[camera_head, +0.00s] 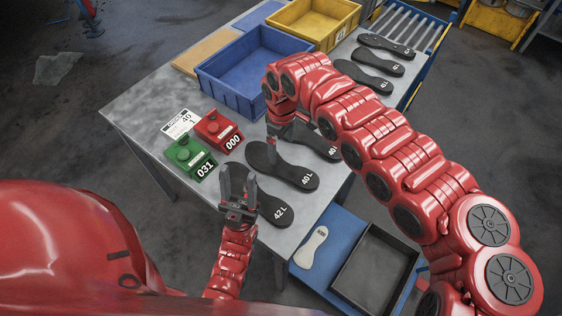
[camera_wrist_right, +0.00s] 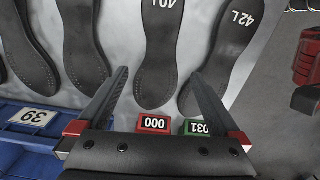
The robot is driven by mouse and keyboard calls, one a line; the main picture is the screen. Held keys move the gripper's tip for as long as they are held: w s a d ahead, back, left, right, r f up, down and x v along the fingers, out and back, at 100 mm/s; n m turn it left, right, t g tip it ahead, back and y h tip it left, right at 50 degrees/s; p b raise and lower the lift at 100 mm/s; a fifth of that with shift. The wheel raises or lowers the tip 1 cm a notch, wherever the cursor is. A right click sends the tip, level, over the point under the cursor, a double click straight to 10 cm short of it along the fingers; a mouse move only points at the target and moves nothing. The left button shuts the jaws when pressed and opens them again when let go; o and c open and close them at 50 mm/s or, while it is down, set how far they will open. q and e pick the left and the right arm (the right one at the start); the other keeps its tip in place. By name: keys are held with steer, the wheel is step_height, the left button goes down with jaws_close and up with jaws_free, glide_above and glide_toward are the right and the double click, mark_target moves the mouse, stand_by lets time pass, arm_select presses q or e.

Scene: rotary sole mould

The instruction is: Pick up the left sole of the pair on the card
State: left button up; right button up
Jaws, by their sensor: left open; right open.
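A white card (camera_head: 181,124) on the grey table reads 40 and 1. A black sole marked 40 L (camera_head: 285,172) lies flat on the table; in the right wrist view it is the middle sole (camera_wrist_right: 158,50). Another sole (camera_head: 314,139), its mark partly hidden behind my right arm, lies beyond it; a sole marked 42 L (camera_head: 268,203) lies nearer. My right gripper (camera_head: 273,158) is open and empty over the 40 L sole, its fingers on either side of it in the wrist view (camera_wrist_right: 158,75). My left gripper (camera_head: 238,176) is open and empty by the 42 L sole.
A green counter (camera_head: 188,155) reading 031 and a red counter (camera_head: 219,130) reading 000 stand beside the soles. A blue crate (camera_head: 232,92) and yellow crate (camera_head: 312,22) stand behind. More soles (camera_head: 379,61) lie far right. A dark tray (camera_head: 372,272) sits lower, at front.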

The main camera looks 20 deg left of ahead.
glide_above(280, 167)
steer(key=f, duration=0.2)
steer(key=f+p, duration=0.1)
steer(key=f, duration=0.1)
steer(key=shift+d+f, duration=0.2)
steer(key=shift+f, duration=0.1)
steer(key=f, duration=0.1)
steer(key=f+p, duration=0.1)
steer(key=f, duration=0.3)
steer(key=shift+a, duration=0.3)
steer(key=shift+d+f, duration=0.1)
steer(key=shift+f, duration=0.3)
steer(key=c, duration=1.3)
steer(key=shift+r, duration=0.1)
